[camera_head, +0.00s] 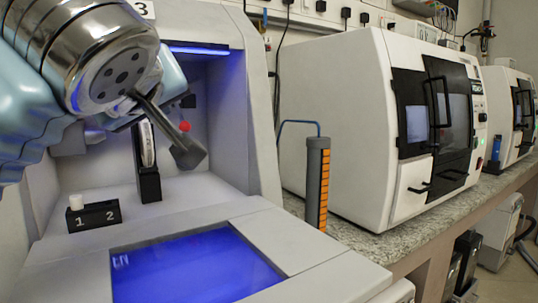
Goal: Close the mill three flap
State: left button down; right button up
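The mill (255,95) with the label 3 stands at the left, and its front is open. Its flap (300,245), a light grey panel with a blue-lit window, lies folded down in front of the opening. My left arm comes in from the upper left, across the opening. A dark grey finger of my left gripper (187,150) hangs inside the opening, above and apart from the flap. I cannot make out a second finger or the gap between them. My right gripper is not in view.
Inside the mill stand a black holder (148,183) with a white piece in it and a low black block (93,217) marked 1 and 2. A grey and orange column (317,185) stands right of the mill. Two more white machines (340,110) (500,110) stand along the counter.

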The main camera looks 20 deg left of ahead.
aim_at(231, 251)
jog(key=k, duration=2)
